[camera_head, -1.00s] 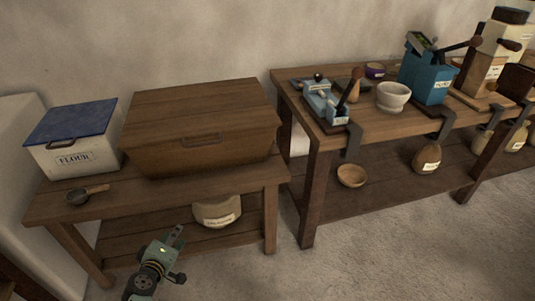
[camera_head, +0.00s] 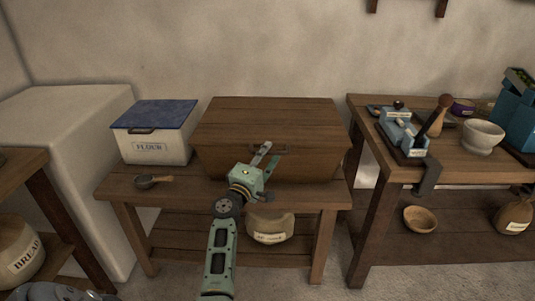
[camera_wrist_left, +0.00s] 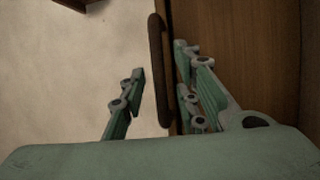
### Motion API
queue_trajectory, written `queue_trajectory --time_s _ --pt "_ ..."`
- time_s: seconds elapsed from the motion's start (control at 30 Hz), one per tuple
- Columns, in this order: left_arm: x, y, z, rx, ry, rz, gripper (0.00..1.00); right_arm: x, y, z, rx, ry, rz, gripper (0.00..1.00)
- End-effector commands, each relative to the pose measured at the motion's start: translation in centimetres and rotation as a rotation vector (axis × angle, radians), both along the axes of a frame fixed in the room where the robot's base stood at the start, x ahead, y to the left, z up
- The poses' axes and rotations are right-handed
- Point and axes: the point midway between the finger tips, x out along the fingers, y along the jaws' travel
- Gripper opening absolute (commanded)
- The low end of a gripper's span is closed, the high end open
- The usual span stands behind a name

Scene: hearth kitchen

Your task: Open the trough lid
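The trough is a large brown wooden box (camera_head: 320,165) with a flat plank lid (camera_head: 270,110), which lies shut on top. A dark handle (camera_head: 284,147) sits at the front of it, partly hidden by my gripper. My left gripper (camera_head: 266,157) is in front of the trough, at the handle. In the left wrist view, its two green fingers (camera_wrist_left: 162,90) are spread apart. The handle (camera_wrist_left: 156,50) runs as a dark bar in the gap between them, nearer the right finger. I cannot tell whether they touch it.
A flour bin (camera_head: 155,148) with a blue lid and a scoop (camera_head: 148,182) stand left of the trough on the same table (camera_head: 190,190). A sack (camera_head: 270,226) is on the shelf below. A workbench (camera_head: 370,135) with tools and a mortar stands to the right.

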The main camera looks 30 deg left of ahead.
Motion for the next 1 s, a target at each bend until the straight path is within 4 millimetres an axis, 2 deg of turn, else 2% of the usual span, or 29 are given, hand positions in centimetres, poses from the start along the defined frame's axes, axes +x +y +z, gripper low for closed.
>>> queue_trajectory --time_s 0.37,0.7,1.0 --pt "0.63 0.1 0.08 0.0 0.001 0.0 0.28 -0.06 -0.03 0.01 0.0 0.001 0.0 0.4" --pt "0.62 0.1 0.17 0.001 -0.001 0.0 0.0 -0.07 -0.04 0.02 0.0 0.001 -0.001 0.4" --pt "0.64 0.12 0.36 0.004 -0.002 0.001 0.0 -0.07 -0.03 0.03 0.0 0.001 -0.001 0.4"
